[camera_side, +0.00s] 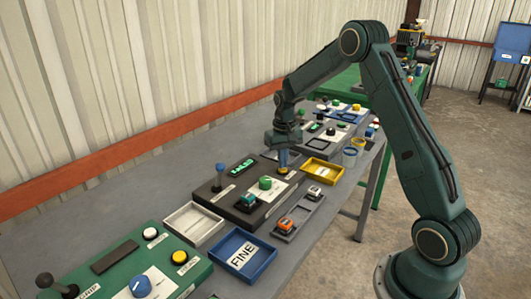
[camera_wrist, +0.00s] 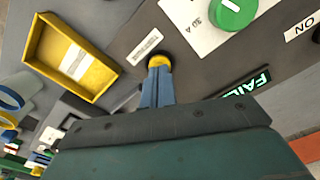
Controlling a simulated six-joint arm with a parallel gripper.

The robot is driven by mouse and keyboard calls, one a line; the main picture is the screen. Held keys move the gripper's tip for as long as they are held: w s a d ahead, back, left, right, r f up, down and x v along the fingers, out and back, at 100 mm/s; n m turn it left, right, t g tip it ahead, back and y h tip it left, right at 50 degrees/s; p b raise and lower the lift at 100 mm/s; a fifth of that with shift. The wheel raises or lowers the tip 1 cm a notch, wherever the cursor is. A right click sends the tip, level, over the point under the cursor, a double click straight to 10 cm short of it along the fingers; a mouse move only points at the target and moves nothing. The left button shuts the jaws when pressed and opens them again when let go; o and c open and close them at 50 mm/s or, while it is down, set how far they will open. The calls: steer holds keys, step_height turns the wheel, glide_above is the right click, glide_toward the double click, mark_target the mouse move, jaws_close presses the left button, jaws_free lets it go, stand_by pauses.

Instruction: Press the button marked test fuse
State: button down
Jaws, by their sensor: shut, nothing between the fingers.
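A yellow round button (camera_wrist: 159,59) sits on a dark panel (camera_side: 222,197), with a small white label (camera_wrist: 145,47) beside it whose print is too small to read. My gripper (camera_wrist: 158,74) is shut and empty, its fingertips right at the yellow button and covering part of it. In the side view my gripper (camera_side: 283,165) points down at the panel's far right corner, over the yellow button (camera_side: 283,171). I cannot tell whether the button is pushed in. A lit green display (camera_wrist: 247,96) on the panel appears to read FAIL.
The panel also carries a green knob (camera_wrist: 232,12) on a white plate and a blue-topped lever (camera_side: 220,175). A yellow tray (camera_wrist: 73,60) lies close by. A white tray (camera_side: 193,224), a blue tray marked FINE (camera_side: 240,256) and a green panel (camera_side: 130,262) are nearer the side camera.

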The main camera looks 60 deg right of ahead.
step_height(320, 180, up, 6)
steer(key=shift+r, duration=0.25)
stand_by(0.7)
steer(key=shift+a+r, duration=0.1)
stand_by(0.6)
steer(key=s+a+r+n+t, duration=0.3)
steer(key=s+a+r, duration=0.8)
steer(key=a+r, duration=0.25)
steer(key=s+a+n+t, duration=0.1)
steer(key=s+a, duration=0.2)
steer(key=s, duration=0.5)
steer(key=s+a+n+t, duration=0.1)
steer(key=s+a, duration=0.3)
steer(key=s, duration=0.4)
steer(key=shift+s+a+n+t, duration=0.25)
steer(key=shift+s+n+t, duration=0.1)
steer(key=shift+n, duration=0.15)
